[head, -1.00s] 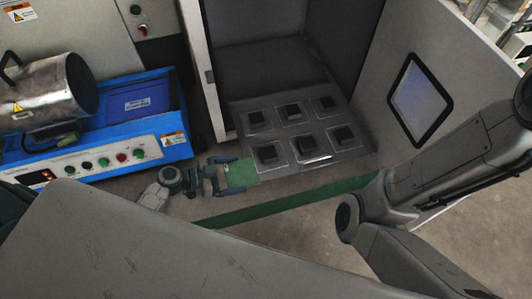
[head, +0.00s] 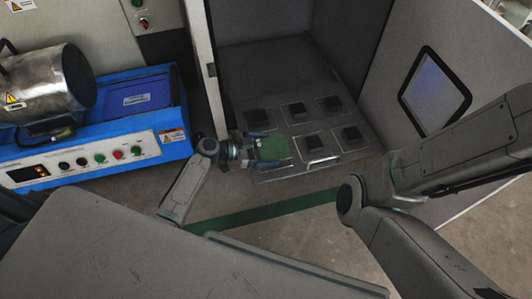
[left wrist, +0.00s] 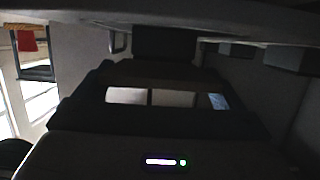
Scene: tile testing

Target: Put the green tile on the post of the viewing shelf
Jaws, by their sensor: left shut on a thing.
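My left gripper (head: 259,149) is shut on the green tile (head: 275,149). In the head view the tile is over the front-left part of the viewing shelf (head: 292,172), a dark grey panel with several black square posts. The front-left post is hidden behind the tile and gripper. The left wrist view is dark, and I cannot make out the tile there. My right arm enters from the right, but its gripper is out of view.
The shelf sits in the opening of a grey cabinet, with a white door edge (head: 203,70) at left and a windowed panel (head: 436,90) at right. A blue machine (head: 100,153) with buttons stands at left. A green stripe (head: 270,209) crosses the floor.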

